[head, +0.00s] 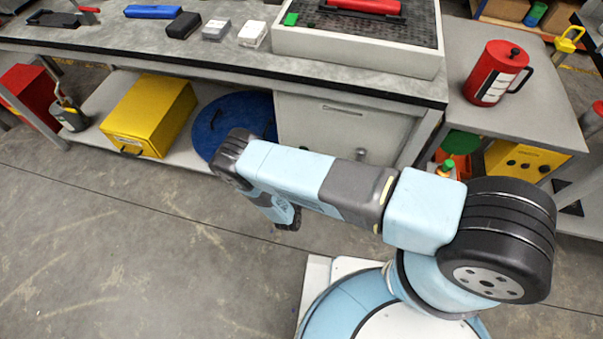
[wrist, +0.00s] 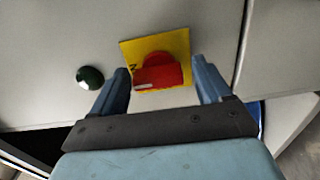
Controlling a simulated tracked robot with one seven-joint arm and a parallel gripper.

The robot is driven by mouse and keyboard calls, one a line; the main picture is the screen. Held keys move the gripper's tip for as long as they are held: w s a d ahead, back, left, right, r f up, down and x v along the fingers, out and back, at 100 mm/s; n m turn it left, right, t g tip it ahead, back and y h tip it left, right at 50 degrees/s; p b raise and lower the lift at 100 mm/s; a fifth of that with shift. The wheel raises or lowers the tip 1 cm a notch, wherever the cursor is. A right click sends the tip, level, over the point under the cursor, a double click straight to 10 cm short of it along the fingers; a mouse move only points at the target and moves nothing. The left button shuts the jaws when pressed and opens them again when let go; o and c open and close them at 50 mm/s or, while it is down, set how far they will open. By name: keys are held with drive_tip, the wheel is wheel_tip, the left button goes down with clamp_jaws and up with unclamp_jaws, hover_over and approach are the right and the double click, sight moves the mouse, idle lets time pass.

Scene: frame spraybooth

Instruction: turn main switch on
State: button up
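The main switch is a red rotary knob (wrist: 158,76) on a yellow square plate (wrist: 181,41) fixed to a pale panel, seen in the wrist view. A raised bar with a white mark crosses the lower part of the knob. My gripper (wrist: 160,67) is open, its two blue-grey fingers apart on the left and right of the knob. I cannot tell whether either finger touches it. In the head view my arm reaches left and down in front of the bench, and I cannot make out the switch there.
A dark green round button (wrist: 90,77) sits left of the switch. In the head view, a white cabinet (head: 320,118) stands under the workbench (head: 190,50), near a blue disc (head: 205,125) and yellow box (head: 150,113). A red pot (head: 493,77) stands right. The floor at left is clear.

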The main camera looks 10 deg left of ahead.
drive_tip(key=shift+o, duration=0.5)
drive_tip(key=s+a, duration=0.1)
drive_tip(key=s, duration=1.2)
drive_tip(key=shift+s, duration=0.35)
drive_tip(key=shift+s+a, duration=0.1)
